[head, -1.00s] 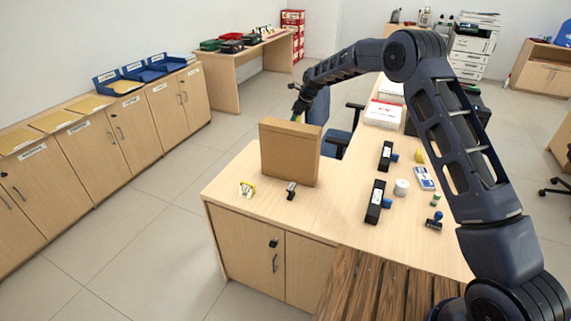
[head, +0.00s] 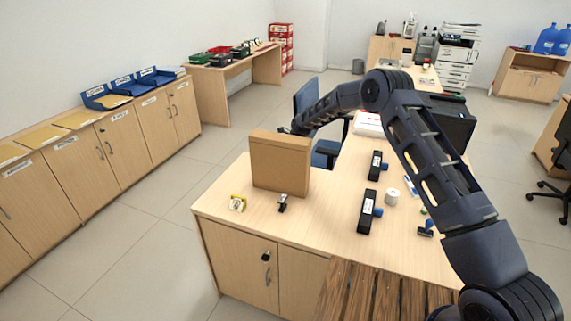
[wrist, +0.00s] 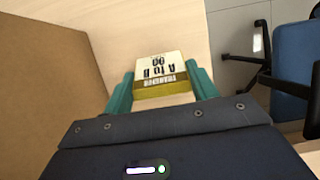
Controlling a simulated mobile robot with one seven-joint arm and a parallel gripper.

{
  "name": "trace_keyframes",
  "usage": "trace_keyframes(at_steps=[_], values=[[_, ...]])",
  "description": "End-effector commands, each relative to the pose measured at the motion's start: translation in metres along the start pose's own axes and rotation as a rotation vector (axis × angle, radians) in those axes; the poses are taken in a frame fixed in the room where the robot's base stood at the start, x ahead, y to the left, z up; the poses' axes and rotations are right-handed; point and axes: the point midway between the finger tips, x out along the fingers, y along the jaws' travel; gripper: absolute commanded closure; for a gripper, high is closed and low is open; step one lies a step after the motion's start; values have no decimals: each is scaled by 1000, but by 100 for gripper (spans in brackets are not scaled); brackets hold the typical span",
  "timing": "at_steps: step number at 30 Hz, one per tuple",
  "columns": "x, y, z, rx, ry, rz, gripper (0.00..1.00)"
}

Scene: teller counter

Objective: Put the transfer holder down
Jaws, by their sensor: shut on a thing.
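The transfer holder (wrist: 161,76) is a small yellow and white block with "TRANSFER A to B" lettering, upside down in the wrist view. My gripper (wrist: 160,88) has teal fingers on both sides of it and is shut on it. The pale wood counter shows beyond the holder; I cannot tell whether the holder touches it. In the head view the gripper's fingers and the holder are hidden behind the upright brown box (head: 280,164), with only my wrist showing at its upper right edge.
The brown box stands close to the left of my gripper in the wrist view. Black stampers (head: 369,211) stand further right. A blue chair (wrist: 293,55) is beyond the counter edge.

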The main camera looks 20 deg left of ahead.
Motion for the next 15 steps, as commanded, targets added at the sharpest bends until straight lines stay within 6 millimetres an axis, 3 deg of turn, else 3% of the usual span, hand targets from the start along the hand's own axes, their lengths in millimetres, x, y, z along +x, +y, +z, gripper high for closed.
trace_keyframes(at_steps=[5,15], values=[[23,0,-9,1,0,2,65],[26,0,-10,0,0,1,65]])
